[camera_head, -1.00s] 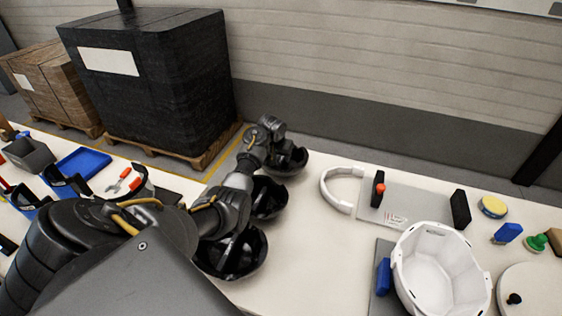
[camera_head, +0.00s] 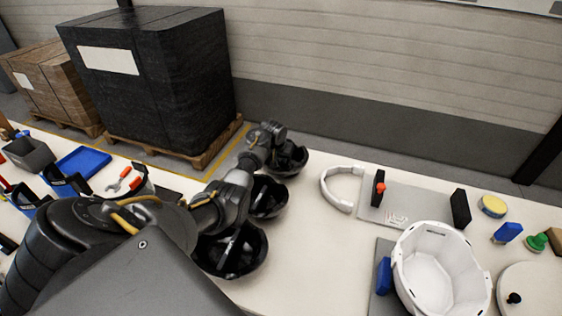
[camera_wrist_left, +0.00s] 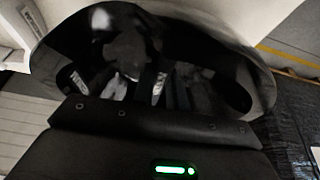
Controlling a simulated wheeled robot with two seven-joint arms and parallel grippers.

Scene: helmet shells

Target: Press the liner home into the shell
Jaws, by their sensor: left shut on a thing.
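Three glossy black bowl-shaped liners stand in a row on the table: a far one (camera_head: 291,159), a middle one (camera_head: 270,198) and a near one (camera_head: 240,252). My left gripper (camera_head: 279,146) reaches down at the far liner and is shut on it; its fingers are mostly hidden in the head view. In the left wrist view this dark liner (camera_wrist_left: 215,55) fills the upper part, with the fingers (camera_wrist_left: 143,90) at its rim. The white shell (camera_head: 440,270) sits open side up at the right, well apart from the gripper. My right gripper is out of view.
A white curved band (camera_head: 339,190) and a grey plate (camera_head: 415,208) with black uprights lie behind the shell. A blue block (camera_head: 383,277) stands left of the shell. Clear tabletop (camera_head: 315,245) lies between liners and shell. Tools and a blue tray (camera_head: 82,163) are at left.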

